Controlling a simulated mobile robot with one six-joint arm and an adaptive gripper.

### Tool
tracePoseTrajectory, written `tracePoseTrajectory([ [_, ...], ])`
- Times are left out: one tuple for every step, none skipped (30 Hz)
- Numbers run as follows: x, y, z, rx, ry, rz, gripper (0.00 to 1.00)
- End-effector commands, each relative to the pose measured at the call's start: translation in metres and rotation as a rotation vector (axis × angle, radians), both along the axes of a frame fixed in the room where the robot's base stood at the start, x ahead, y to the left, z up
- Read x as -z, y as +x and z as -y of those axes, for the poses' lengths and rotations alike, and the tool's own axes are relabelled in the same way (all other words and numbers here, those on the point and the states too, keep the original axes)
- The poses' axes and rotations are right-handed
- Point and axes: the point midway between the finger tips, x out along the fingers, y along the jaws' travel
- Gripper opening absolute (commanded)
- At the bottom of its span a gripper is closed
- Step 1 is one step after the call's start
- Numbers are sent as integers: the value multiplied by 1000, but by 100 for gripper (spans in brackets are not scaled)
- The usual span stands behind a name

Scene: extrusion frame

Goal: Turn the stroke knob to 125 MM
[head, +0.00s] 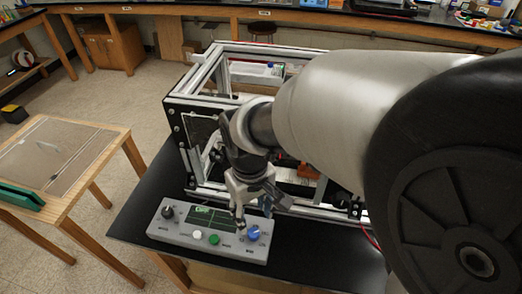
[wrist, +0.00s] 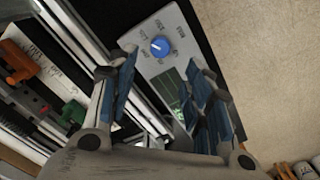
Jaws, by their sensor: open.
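A grey control box (head: 210,230) lies on the black bench top, with a blue knob (head: 253,233) at its right end and a dark knob (head: 168,212) at its left end. The blue knob also shows in the wrist view (wrist: 159,46), ringed by printed marks too small to read, so its setting cannot be told. I cannot read which knob is labelled stroke. My gripper (head: 261,211) is open and empty above the right part of the box. In the wrist view, the blue knob appears between and beyond the open fingertips (wrist: 162,64), apart from them.
A green-lit display (head: 203,214), a white button (head: 197,235) and a green button (head: 214,239) sit between the knobs. An aluminium extrusion frame (head: 176,101) stands right behind the box. A wooden table (head: 60,160) is at the left. Bare black bench (head: 145,205) shows left of the box.

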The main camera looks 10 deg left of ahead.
Motion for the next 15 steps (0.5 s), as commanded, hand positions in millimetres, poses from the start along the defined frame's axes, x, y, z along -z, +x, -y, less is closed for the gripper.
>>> tracePoseTrajectory([
  [-10,1,0,0,3,3,46],
  [-14,1,0,0,3,3,46],
  [-18,0,0,0,1,2,46],
  [-21,1,0,0,2,2,46],
  [-24,1,0,0,2,2,46],
  [-27,0,0,0,1,1,46],
  [-28,0,0,0,1,1,46],
  [-29,0,0,0,1,1,46],
  [-30,0,0,0,0,0,46],
  [-31,0,0,0,0,0,46],
  [-31,0,0,0,0,0,46],
  [-31,0,0,0,0,0,46],
  [-31,0,0,0,-1,-1,46],
  [-31,0,0,0,-1,-1,46],
  [-31,0,0,0,-1,-1,46],
])
